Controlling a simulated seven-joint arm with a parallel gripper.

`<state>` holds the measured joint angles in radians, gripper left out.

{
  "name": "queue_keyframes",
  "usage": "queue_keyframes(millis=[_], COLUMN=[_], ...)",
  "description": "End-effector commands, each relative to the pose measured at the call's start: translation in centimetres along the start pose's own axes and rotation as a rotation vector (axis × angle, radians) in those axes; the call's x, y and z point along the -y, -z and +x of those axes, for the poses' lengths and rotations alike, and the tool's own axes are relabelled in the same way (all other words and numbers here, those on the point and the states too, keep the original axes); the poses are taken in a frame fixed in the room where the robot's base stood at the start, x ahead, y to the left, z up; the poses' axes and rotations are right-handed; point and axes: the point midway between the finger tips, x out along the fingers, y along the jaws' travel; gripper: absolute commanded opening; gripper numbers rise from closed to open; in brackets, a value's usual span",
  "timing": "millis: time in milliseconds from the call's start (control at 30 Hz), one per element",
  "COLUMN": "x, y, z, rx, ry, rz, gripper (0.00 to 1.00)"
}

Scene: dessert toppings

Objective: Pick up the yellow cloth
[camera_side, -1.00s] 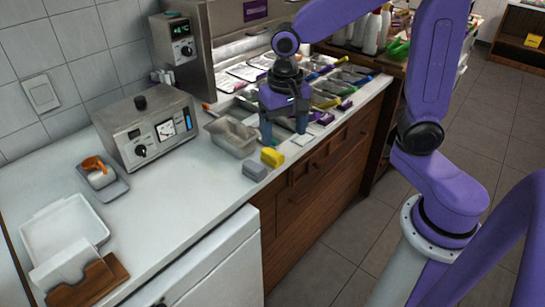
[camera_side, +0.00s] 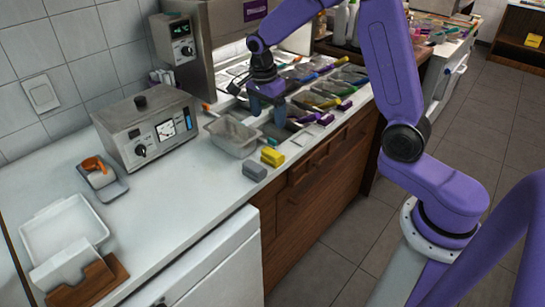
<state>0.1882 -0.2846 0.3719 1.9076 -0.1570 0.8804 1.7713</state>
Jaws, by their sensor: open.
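The yellow cloth (camera_side: 272,156) is a small folded block lying on the white counter near its front edge. A grey block (camera_side: 255,172) of similar size lies beside it, to the left and nearer the camera. My gripper (camera_side: 267,118) is open and points down over the near end of the topping trays, behind the yellow cloth and apart from it. Nothing shows between its fingers.
An empty metal tray (camera_side: 232,136) stands left of my gripper. Topping trays (camera_side: 318,100) with several coloured handles lie to the right. A metal appliance with dials (camera_side: 148,128) stands at the wall.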

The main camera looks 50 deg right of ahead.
Motion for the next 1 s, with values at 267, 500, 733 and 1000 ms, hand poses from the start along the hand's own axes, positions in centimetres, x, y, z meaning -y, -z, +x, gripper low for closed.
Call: queue_keyframes(millis=[267, 500, 733, 1000], x=[-0.1, -0.1, -0.2, -0.4], y=[0.0, -0.1, -0.1, -0.3], z=[5.5, 8.8, 10.0, 13.6], rx=[0.0, 0.0, 0.0, 0.0], ry=[-0.005, -0.002, -0.002, -0.003], rz=[-0.003, -0.003, -0.003, -0.003], gripper=[0.79, 0.79, 0.79, 0.79])
